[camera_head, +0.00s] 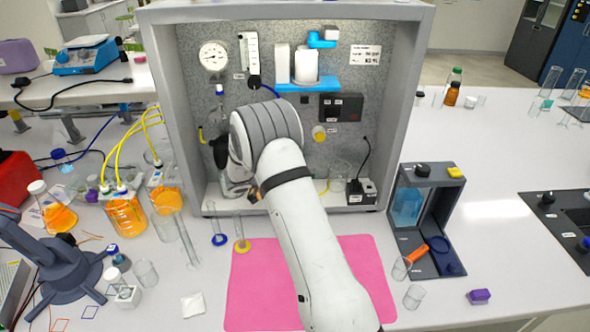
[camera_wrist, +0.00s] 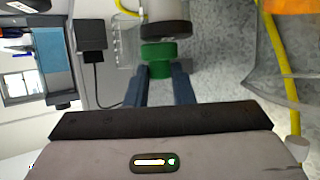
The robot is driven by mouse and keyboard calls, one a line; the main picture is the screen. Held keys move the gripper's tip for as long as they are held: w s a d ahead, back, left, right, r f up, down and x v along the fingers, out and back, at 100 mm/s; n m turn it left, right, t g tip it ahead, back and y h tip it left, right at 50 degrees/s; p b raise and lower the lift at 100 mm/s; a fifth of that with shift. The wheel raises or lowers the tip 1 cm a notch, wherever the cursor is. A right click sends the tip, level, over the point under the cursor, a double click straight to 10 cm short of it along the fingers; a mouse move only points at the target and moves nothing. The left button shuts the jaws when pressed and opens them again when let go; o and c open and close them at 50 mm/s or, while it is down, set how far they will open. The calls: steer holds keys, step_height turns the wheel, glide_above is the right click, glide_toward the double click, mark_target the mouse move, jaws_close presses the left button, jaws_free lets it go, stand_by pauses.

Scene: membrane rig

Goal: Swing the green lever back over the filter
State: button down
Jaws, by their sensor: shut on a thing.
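In the wrist view, my gripper (camera_wrist: 160,76) has its two fingers around a green knob-like part (camera_wrist: 157,52), which I take to be the green lever's end. It is shut on this part. Just beyond it is a dark disc (camera_wrist: 166,31) with a pale round body (camera_wrist: 165,9) behind it, cut off by the frame's top edge. I cannot tell if this is the filter. In the head view my arm hides the gripper, the green lever and whatever lies directly behind them.
The grey cabinet (camera_head: 157,90) surrounds my arm. A black box (camera_head: 361,190) stands inside right. A pink mat (camera_head: 250,290) lies in front.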

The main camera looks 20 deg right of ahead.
steer(key=shift+w+a+r+m+g+h, duration=0.15)
steer(key=shift+w+m+g+h, duration=0.15)
steer(key=shift+m+g, duration=0.1)
steer(key=c, duration=1.3)
jaws_free()
steer(key=shift+s, duration=0.1)
steer(key=shift+c, duration=0.2)
steer(key=shift+o, duration=0.4)
steer(key=b+v, duration=0.2)
steer(key=v, duration=0.5)
steer(key=shift+a, duration=0.35)
steer(key=shift+r, duration=0.15)
